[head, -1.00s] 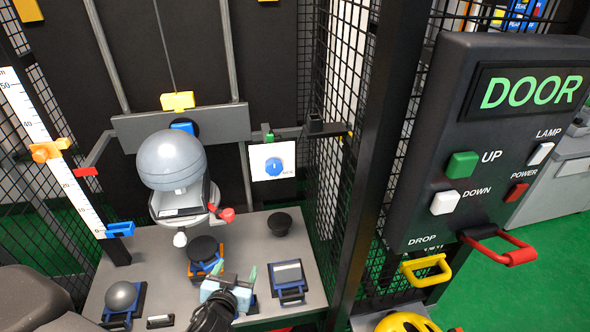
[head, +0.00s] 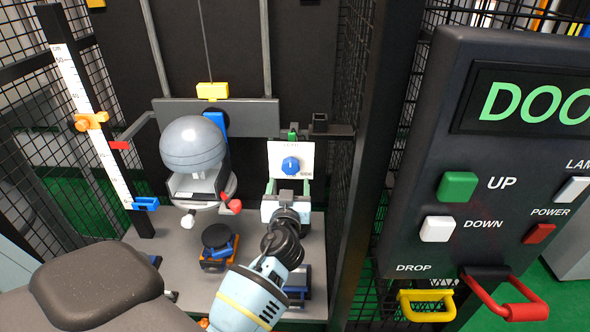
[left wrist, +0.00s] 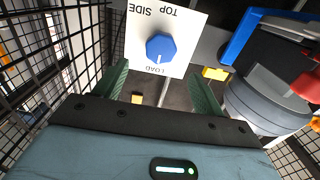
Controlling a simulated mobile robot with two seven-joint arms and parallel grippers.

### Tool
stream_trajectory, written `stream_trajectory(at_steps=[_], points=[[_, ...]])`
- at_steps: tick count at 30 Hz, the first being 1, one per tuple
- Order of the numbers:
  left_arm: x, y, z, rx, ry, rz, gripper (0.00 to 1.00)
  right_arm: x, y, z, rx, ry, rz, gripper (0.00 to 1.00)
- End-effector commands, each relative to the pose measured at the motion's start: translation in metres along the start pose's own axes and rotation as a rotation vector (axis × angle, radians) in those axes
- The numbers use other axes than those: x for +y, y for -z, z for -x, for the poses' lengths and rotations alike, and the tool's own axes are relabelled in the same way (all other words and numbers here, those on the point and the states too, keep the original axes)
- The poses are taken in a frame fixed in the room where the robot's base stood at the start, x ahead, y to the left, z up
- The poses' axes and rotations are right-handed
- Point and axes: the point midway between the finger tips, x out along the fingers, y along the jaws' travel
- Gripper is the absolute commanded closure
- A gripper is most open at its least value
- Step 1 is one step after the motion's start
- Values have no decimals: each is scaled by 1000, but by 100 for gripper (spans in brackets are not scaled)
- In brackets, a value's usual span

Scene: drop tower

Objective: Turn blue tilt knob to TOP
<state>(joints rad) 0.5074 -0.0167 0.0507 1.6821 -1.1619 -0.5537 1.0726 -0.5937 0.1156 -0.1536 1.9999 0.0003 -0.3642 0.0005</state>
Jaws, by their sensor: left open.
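The blue tilt knob (head: 290,166) sits on a white plate (head: 276,151) to the right of the grey ball. In the left wrist view the knob (left wrist: 160,47) appears upside down on its plate (left wrist: 187,30), with LOAD, SIDE and TOP printed around it. A white mark on the knob points towards LOAD. My left gripper (head: 287,187) is just below the knob in the head view. In the left wrist view its green fingers (left wrist: 163,88) are spread wide, with the knob ahead between them and apart from both. My right gripper is not in view.
The grey ball (head: 193,143) rests on its cradle left of the plate, with a red knob (head: 234,205) close by. Wire mesh and a black post (head: 372,150) stand to the right. The DOOR control panel (head: 470,200) fills the right side.

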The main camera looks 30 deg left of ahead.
Motion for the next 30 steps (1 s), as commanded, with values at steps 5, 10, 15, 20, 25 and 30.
stream_trajectory(at_steps=[5,10,15,20,25,30], points=[[0,1,-10,1,-1,-2,30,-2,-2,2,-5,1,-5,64],[0,2,-34,1,0,-2,30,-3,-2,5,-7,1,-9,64],[0,1,-56,1,-1,-2,30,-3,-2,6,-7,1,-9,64],[0,0,-70,-1,-2,-2,30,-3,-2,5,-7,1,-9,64],[0,0,-77,-1,-2,-1,30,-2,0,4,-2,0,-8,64],[0,-1,-78,-2,-2,-1,30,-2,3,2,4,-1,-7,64]])
